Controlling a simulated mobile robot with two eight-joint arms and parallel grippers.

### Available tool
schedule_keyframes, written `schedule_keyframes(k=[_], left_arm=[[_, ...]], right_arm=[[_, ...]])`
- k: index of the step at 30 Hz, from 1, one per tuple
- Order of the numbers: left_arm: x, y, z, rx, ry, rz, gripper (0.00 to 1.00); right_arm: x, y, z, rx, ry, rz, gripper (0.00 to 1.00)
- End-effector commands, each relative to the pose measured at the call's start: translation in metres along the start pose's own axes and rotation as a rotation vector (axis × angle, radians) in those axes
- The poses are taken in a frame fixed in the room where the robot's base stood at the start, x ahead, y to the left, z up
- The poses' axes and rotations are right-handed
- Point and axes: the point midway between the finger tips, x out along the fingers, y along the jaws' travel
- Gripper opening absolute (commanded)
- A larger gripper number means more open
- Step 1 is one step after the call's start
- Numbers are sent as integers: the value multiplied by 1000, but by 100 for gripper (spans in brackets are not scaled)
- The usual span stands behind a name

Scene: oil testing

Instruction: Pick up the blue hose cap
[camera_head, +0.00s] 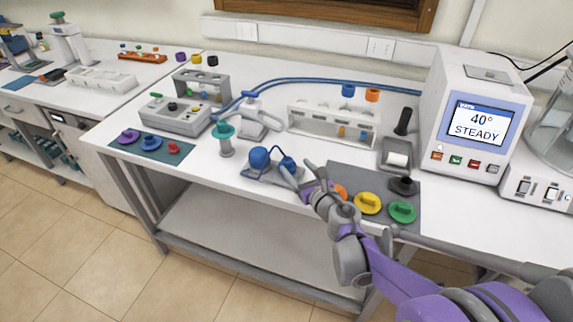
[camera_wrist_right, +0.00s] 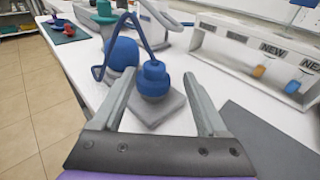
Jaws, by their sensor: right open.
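A stepped blue cap (camera_head: 287,162), which looks like the hose cap, stands on a small grey base (camera_wrist_right: 158,112) near the table's front edge. A thin blue loop joins it to a round blue bulb (camera_head: 259,157) on its left. In the right wrist view the cap (camera_wrist_right: 153,78) shows upright between the fingers, with the bulb (camera_wrist_right: 122,53) behind and to the left. My right gripper (camera_head: 298,170) is open and empty, its fingertips close to the cap on either side. I cannot tell whether they touch it. My left gripper is out of view.
A teal-topped stand (camera_head: 225,140) is left of the bulb. A dark mat (camera_head: 345,174) with yellow and green knobs lies to the right, partly under my arm. A white rack (camera_head: 332,124), a blue hose (camera_head: 310,81) and a white display unit (camera_head: 478,105) stand behind.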

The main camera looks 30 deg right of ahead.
Motion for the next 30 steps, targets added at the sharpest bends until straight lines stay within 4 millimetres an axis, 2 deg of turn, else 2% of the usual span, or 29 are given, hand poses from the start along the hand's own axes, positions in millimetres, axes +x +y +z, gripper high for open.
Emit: schedule_keyframes(k=[7,11,20,30], left_arm=[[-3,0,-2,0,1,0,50],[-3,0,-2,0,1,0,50],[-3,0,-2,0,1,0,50],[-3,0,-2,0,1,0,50]], right_arm=[[33,10,4,0,0,4,76],[48,8,3,0,0,0,76],[52,8,3,1,0,0,74],[51,8,3,1,0,0,13]])
